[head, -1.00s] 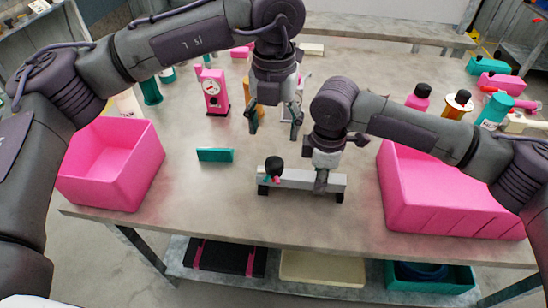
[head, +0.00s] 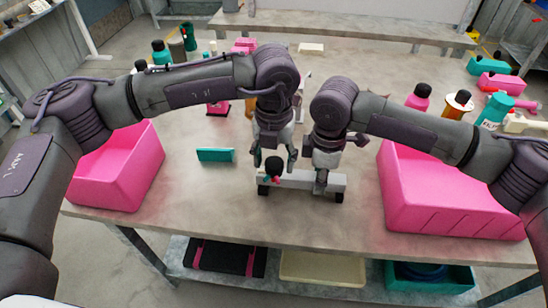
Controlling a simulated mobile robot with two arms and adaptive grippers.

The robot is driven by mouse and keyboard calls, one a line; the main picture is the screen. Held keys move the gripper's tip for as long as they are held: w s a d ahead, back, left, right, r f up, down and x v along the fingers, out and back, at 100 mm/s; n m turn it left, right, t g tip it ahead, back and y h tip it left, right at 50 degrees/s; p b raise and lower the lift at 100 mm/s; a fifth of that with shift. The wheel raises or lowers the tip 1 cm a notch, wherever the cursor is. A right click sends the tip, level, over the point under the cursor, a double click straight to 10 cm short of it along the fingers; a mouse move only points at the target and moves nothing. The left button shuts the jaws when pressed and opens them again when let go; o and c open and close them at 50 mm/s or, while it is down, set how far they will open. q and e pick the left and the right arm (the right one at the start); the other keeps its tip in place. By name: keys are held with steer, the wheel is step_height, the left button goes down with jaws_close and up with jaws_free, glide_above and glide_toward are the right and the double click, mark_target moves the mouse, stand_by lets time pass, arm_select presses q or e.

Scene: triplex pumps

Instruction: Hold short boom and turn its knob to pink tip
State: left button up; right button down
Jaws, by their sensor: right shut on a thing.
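The short boom (head: 300,181) is a light grey bar on dark feet near the front of the table. Its black knob (head: 273,164) stands at its left end, with small pink and teal tips (head: 271,179) below it. My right gripper (head: 321,184) is shut on the boom right of its middle. My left gripper (head: 274,161) points down right at the knob, with its fingers apart on either side of it. I cannot tell whether the fingers touch the knob.
A pink bin (head: 118,175) stands at the left and a larger pink bin (head: 440,200) at the right. A small teal block (head: 215,155) lies left of the boom. Several bottles, such as a pink one (head: 419,97), stand at the back right. The front middle of the table is clear.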

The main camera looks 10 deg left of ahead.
mark_target(274, 162)
arm_select(q)
steer(key=c, duration=0.8)
steer(key=m, duration=0.4)
steer(key=o, duration=1.1)
step_height(274, 162, up, 12)
steer(key=shift+r, duration=0.1)
